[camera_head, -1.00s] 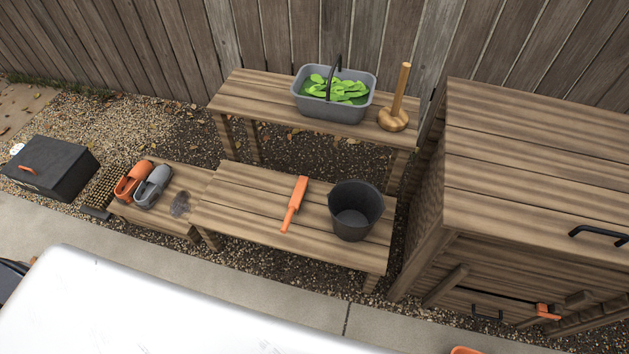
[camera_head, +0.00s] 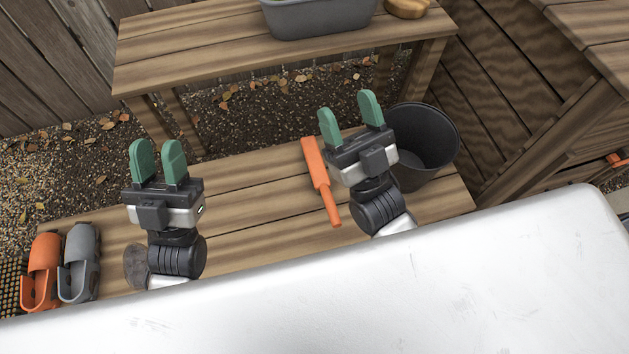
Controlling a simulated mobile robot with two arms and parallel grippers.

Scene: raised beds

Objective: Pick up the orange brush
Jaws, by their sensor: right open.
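The orange brush (camera_head: 317,172) lies on the low wooden bench (camera_head: 262,200), its wide end toward the back and its narrow handle toward me. My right gripper (camera_head: 351,117) is just right of the brush in the picture, over the bench. Its two green fingers are apart and nothing is between them; I cannot tell its height above the bench. My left gripper (camera_head: 159,162) is to the left of the brush, with its green fingers apart and empty. No part of the brush is held.
A dark bucket (camera_head: 440,145) stands on the bench behind and right of my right gripper. Orange (camera_head: 43,262) and grey shoes (camera_head: 80,255) are at the lower left. A grey basin (camera_head: 318,20) and a wooden piece (camera_head: 406,8) sit on the higher bench (camera_head: 200,45).

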